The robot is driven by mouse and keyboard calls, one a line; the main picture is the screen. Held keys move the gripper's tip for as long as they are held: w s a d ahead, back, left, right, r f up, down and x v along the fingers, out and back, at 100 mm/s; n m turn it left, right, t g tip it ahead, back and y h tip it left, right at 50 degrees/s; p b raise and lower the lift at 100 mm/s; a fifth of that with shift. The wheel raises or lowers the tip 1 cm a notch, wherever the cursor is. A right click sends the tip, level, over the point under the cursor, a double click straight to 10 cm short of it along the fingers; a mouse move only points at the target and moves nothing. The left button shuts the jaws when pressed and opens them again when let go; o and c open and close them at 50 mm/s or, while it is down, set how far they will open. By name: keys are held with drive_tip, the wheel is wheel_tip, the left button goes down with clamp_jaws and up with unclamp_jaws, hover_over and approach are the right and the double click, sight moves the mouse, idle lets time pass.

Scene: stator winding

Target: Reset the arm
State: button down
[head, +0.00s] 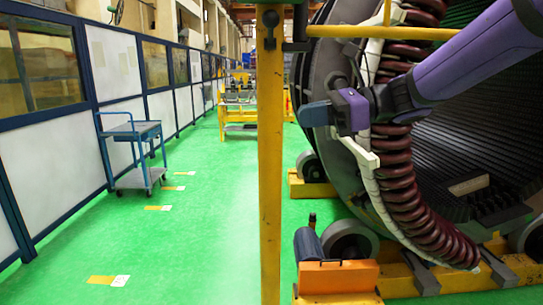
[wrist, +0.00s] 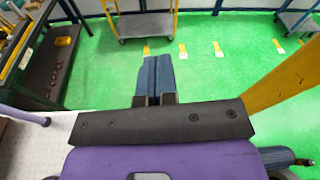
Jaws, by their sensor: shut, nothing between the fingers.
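My gripper (head: 313,114) is at the right of centre in the head view, with a purple body and blue-grey fingers pointing left. It is in front of the large dark stator (head: 325,75) with its row of dark red winding coils (head: 400,190). In the wrist view my gripper (wrist: 155,75) has its two blue fingers pressed together, with nothing between them. Beyond the fingertips is green floor. My arm comes in from the upper right of the head view.
A yellow post (head: 270,180) stands just left of my gripper. A blue trolley (head: 135,150) stands by the panelled wall (head: 120,70). A roller support with an orange block (head: 338,278) is below the stator. Green floor (head: 200,230) is open on the left.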

drive_tip(key=s+d+f+n+t+h, duration=0.2)
drive_tip(key=s+d+f+n+h, duration=0.3)
drive_tip(key=s+d+n+h, duration=0.3)
drive_tip(key=s+d+f+n+t+h, duration=0.2)
drive_tip(key=s+d+f+n+h, duration=0.2)
drive_tip(key=s+d, duration=0.9)
drive_tip(key=d+n+h, duration=0.1)
drive_tip(key=n+h, duration=0.2)
drive_tip(key=n, duration=0.1)
drive_tip(key=shift+d+f+n+t+h, duration=0.25)
drive_tip(key=shift+f+n+t+h, duration=0.05)
drive_tip(key=shift+f+h, duration=0.1)
